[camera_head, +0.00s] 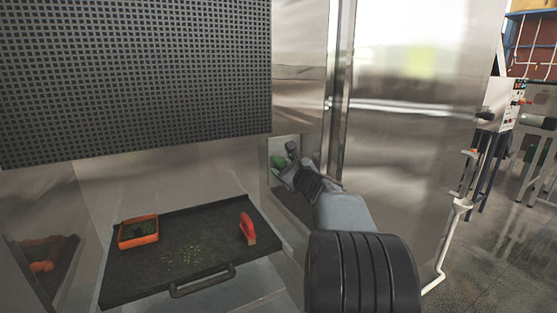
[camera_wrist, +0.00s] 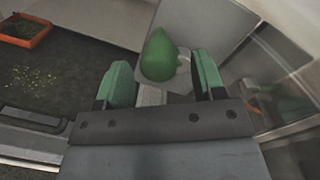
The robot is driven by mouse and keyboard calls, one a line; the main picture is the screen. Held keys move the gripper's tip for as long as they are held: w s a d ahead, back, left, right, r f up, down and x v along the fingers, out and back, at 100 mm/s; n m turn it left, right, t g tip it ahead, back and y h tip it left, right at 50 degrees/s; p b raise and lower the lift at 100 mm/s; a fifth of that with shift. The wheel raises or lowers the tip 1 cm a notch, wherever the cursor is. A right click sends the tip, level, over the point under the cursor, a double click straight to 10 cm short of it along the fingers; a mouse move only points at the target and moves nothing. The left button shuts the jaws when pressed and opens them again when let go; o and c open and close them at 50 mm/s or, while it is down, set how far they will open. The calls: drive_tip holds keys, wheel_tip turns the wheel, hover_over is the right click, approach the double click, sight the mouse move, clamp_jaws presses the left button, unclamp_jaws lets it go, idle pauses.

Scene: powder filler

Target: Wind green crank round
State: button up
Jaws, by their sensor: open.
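The green crank shows in the head view as a small green piece (camera_head: 278,160) at the light plate on the cabinet's inner right side, partly hidden by my gripper. In the wrist view its rounded green knob (camera_wrist: 160,56) lies just beyond and between my two fingertips. My gripper (camera_wrist: 160,82) is open, with one green-padded finger on each side of the knob. There is a visible gap at the left finger; the right finger is closer to the knob. I cannot tell whether it touches. In the head view my gripper (camera_head: 292,165) reaches in from the right.
A black tray (camera_head: 135,284) with a front handle lies at left, with scattered green bits. On it are an orange box (camera_head: 138,232) and a red-handled tool (camera_head: 247,228). A perforated panel (camera_head: 135,75) hangs above. A steel door (camera_head: 415,110) stands right of my arm.

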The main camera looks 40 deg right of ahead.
sight(281, 159)
drive_tip(key=shift+w+d+p, duration=0.15)
drive_tip(key=shift+w+p, duration=0.25)
drive_tip(key=shift+w, duration=1.5)
drive_tip(key=shift+c, duration=0.4)
drive_tip(key=c, duration=0.8)
drive_tip(key=shift+s+d+r+m, duration=0.1)
drive_tip(key=shift+d+r+m, duration=0.15)
drive_tip(key=shift+m, duration=0.5)
drive_tip(key=shift+d+r+m, duration=0.1)
drive_tip(key=shift+r+m, duration=0.1)
drive_tip(key=shift+m, duration=0.55)
drive_tip(key=shift+c, duration=0.2)
drive_tip(key=shift+d+r+m, duration=0.2)
drive_tip(key=shift+d+m, duration=0.1)
drive_tip(key=shift+m, duration=0.6)
drive_tip(key=shift+d+r+m, duration=0.2)
drive_tip(key=shift+d+m, duration=0.05)
drive_tip(key=shift+m, duration=0.65)
